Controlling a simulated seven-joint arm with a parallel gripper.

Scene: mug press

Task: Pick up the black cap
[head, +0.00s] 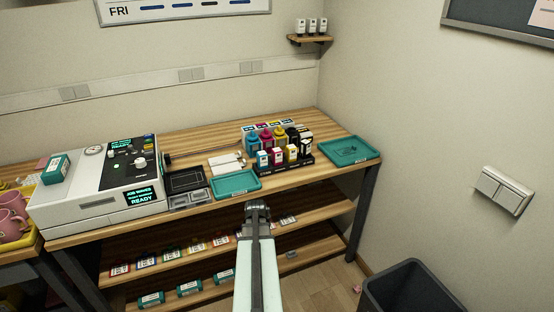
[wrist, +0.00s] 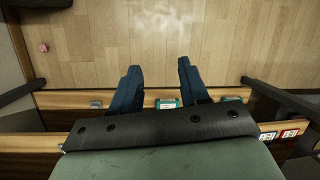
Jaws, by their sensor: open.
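A group of ink tanks stands on the right part of the table in the head view, with cyan (head: 253,143), magenta (head: 266,139), yellow (head: 280,136) and black (head: 293,133) ones in a row. The black cap is too small to tell apart from the black tank's dark top. My gripper (head: 257,207) is in front of the table edge, apart from the tanks and nearer the camera. In the wrist view my gripper (wrist: 159,72) has its two dark fingers spread wide, with nothing between them. No ink tank shows in the wrist view.
Small labelled bottles (head: 277,157) stand in a dark rack before the tanks. Teal trays lie at the front (head: 236,183) and right (head: 349,151). A white press machine (head: 100,185) stands left. Shelves hold cartridges below. A dark bin (head: 408,290) stands on the floor.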

